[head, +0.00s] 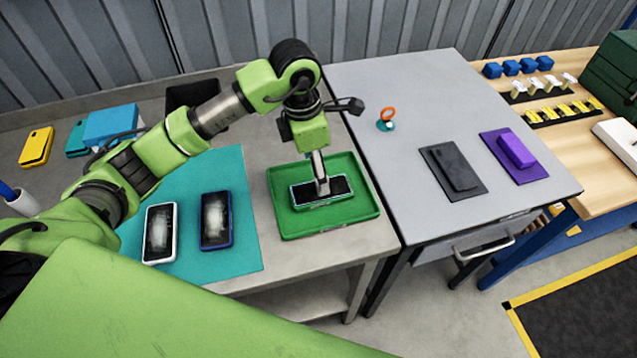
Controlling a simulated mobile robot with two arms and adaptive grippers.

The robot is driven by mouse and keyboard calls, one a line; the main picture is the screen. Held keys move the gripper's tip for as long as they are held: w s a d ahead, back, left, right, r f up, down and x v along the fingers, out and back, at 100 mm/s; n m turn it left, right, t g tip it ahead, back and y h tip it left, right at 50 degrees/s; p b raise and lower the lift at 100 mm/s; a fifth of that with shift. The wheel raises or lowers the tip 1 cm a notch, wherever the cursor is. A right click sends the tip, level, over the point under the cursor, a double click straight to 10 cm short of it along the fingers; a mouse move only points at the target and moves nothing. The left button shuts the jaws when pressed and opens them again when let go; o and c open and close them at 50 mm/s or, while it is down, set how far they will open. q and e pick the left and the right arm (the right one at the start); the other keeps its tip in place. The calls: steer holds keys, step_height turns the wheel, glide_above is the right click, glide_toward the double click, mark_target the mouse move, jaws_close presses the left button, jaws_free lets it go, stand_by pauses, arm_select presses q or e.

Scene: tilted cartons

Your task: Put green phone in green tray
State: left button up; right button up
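The green phone (341,187) lies face up with a dark screen and a thin green edge, within the outline of the green tray (285,222). Whether it rests on the tray floor or is held just above it is unclear. My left gripper (323,187) points down over the middle of the phone, its fingers overlapping the screen. It is seen nearly edge-on, so I cannot tell whether the fingers are shut on the phone. My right gripper is out of view.
A white phone (160,233) and a blue phone (215,221) lie on a teal mat (235,259). Yellow (37,147) and blue (110,125) items lie at the back left. The grey table (420,90) holds a black case (452,171), a purple case (515,150) and an orange-ringed item (387,119).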

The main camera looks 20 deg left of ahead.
arm_select(q)
steer(key=r, duration=0.3)
steer(key=r+b, duration=0.1)
steer(key=r, duration=0.1)
steer(key=shift+s+a, duration=0.2)
steer(key=shift+a, duration=0.05)
steer(key=shift+r, duration=0.1)
